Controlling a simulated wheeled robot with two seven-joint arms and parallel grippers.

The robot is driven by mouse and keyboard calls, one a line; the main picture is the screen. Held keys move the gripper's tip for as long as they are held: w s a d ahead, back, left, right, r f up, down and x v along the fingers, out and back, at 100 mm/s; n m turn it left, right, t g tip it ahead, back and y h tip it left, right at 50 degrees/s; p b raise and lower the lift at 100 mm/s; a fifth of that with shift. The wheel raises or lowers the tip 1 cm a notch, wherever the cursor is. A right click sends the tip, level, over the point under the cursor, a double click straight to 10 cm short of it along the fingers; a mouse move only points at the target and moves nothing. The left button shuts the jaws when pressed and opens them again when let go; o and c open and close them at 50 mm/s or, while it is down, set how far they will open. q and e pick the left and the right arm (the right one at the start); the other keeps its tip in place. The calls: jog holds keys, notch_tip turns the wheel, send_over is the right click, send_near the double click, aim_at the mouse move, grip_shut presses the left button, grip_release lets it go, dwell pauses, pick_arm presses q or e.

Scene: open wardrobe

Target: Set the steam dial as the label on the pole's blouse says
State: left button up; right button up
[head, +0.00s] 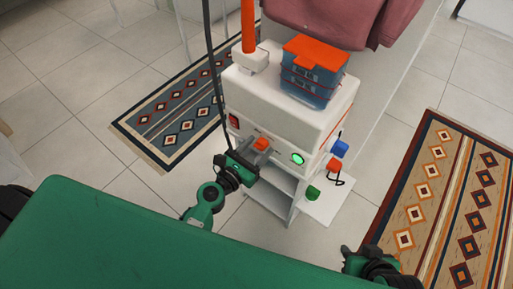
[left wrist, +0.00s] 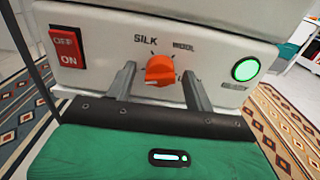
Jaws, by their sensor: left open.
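The steam dial is an orange knob (left wrist: 159,70) on the white steamer's front panel, and it also shows in the head view (head: 261,144). SILK is printed at its upper left and WOOL at its upper right; further marks at its lower right are partly hidden by a finger. The exact pointer direction is unclear. My left gripper (left wrist: 158,88) is open, its fingers on either side of the dial; contact cannot be told. My right gripper (head: 349,254) is low right, away from the steamer, its jaws unclear. A pink garment (head: 330,15) hangs at the top; no label is readable on it.
The white steamer (head: 290,105) carries a blue box with orange lid (head: 316,52) and an orange pole (head: 248,25). Its panel has a red OFF/ON switch (left wrist: 67,46) and a lit green button (left wrist: 246,69). A black hose (head: 210,60) runs close by my left gripper. Patterned rugs lie either side.

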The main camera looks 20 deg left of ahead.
pick_arm(q)
jog(key=c, duration=1)
jog(key=shift+o, duration=0.3)
